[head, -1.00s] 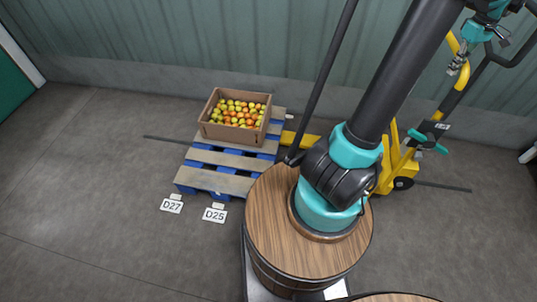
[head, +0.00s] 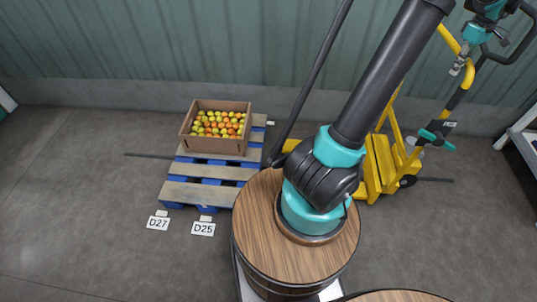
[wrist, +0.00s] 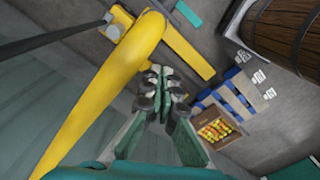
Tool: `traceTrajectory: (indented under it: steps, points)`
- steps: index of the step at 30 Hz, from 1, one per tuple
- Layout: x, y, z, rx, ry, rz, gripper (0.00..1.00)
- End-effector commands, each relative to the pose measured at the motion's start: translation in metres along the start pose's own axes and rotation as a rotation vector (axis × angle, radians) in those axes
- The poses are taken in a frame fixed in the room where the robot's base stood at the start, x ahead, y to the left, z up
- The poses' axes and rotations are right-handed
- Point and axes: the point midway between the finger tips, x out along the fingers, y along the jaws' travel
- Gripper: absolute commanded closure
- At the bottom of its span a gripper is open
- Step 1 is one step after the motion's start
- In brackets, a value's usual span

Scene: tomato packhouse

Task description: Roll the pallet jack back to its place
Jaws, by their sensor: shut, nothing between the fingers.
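The yellow pallet jack (head: 381,166) stands on the floor at the right, partly hidden by my arm. My gripper (head: 463,66) is shut and empty, close to the handle in the picture; contact cannot be told. In the wrist view, the shut fingers (wrist: 166,82) are beside a large yellow bar (wrist: 120,75) of the jack.
A cardboard box of tomatoes (head: 216,127) sits on the pallet. Floor signs D27 (head: 158,222) and D25 (head: 203,228) stand before it. The corrugated wall (head: 200,45) is close behind. Open floor (head: 70,180) lies left; a white-edged object (head: 520,128) stands far right.

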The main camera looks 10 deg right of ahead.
Motion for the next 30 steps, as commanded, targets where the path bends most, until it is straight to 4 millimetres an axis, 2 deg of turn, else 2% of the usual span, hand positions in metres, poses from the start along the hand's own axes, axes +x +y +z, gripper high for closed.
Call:
traceTrajectory:
  steps: [7, 10, 30]
  points:
    - [0.0, 0.0, 0.0, 0.0, 0.0, -0.001, 1.0]
    - [0.0, 0.005, 0.003, 0.001, 0.0, -0.002, 1.0]
    - [0.0, 0.08, 0.046, 0.003, 0.0, 0.001, 1.0]
